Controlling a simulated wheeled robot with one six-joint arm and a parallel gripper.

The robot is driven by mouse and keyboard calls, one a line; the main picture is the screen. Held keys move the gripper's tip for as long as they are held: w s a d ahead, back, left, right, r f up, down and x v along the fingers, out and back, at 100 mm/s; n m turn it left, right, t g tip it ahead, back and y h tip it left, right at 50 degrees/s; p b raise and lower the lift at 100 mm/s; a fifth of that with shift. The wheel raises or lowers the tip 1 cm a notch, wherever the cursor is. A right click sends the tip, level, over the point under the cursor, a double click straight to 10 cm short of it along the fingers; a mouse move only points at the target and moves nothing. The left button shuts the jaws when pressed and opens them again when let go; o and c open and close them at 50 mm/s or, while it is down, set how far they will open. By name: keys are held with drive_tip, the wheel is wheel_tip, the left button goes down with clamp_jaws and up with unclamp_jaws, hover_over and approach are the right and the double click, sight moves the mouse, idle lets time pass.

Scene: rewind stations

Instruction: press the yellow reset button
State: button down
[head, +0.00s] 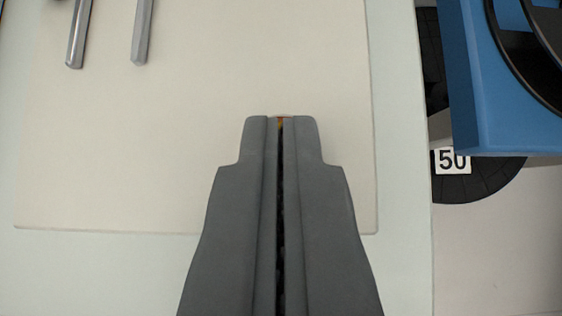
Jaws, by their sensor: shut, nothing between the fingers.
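My gripper (281,122) is in the middle of the head view, pointing up the picture over a cream panel (180,150). Its two grey fingers are closed together with nothing held. A tiny sliver of yellow and red shows in the thin slit at the fingertips, with a faint pale edge just beyond them. I cannot tell whether this sliver is the yellow reset button, as the fingers cover nearly all of it. No other yellow shows. I cannot tell whether the fingertips touch anything.
Two grey metal bars (78,35) (142,35) show at the upper left of the panel. A blue unit (462,80) with a black ring (492,20) stands at the upper right. Below it are a dark disc (480,187) and a white "50" label (452,161).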

drive_tip(key=shift+f, duration=0.5)
drive_tip(key=shift+s+f, duration=0.1)
drive_tip(key=shift+f, duration=0.85)
drive_tip(key=shift+a+r, duration=0.1)
drive_tip(key=shift+r, duration=0.35)
drive_tip(key=r, duration=0.4)
drive_tip(key=shift+s+r, duration=0.2)
drive_tip(key=shift+s, duration=0.1)
drive_tip(key=v, duration=0.9)
